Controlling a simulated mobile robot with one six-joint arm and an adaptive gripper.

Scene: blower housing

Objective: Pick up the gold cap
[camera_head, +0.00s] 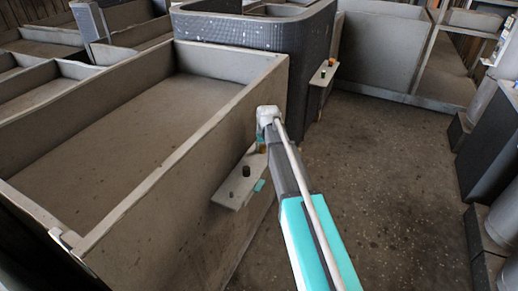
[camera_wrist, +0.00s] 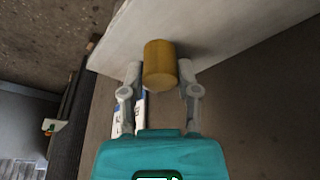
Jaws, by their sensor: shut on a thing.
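The gold cap (camera_wrist: 160,63) is a short golden cylinder between the two grey fingers of my gripper (camera_wrist: 160,78) in the wrist view. The fingers are shut on its sides. In the head view my gripper (camera_head: 262,143) is at the far end of my arm, over the small ledge on the side of the large bin. A small part of the gold cap (camera_head: 262,149) shows there, partly hidden by my arm. I cannot tell whether the cap touches the ledge.
The ledge (camera_head: 227,197) also bears a black cylinder (camera_head: 246,171) and a flat teal piece (camera_head: 259,185). The large bin (camera_head: 224,122) stands left of my arm. A dark curved housing (camera_head: 245,36) with another small ledge (camera_head: 317,78) stands behind. The floor to the right is clear.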

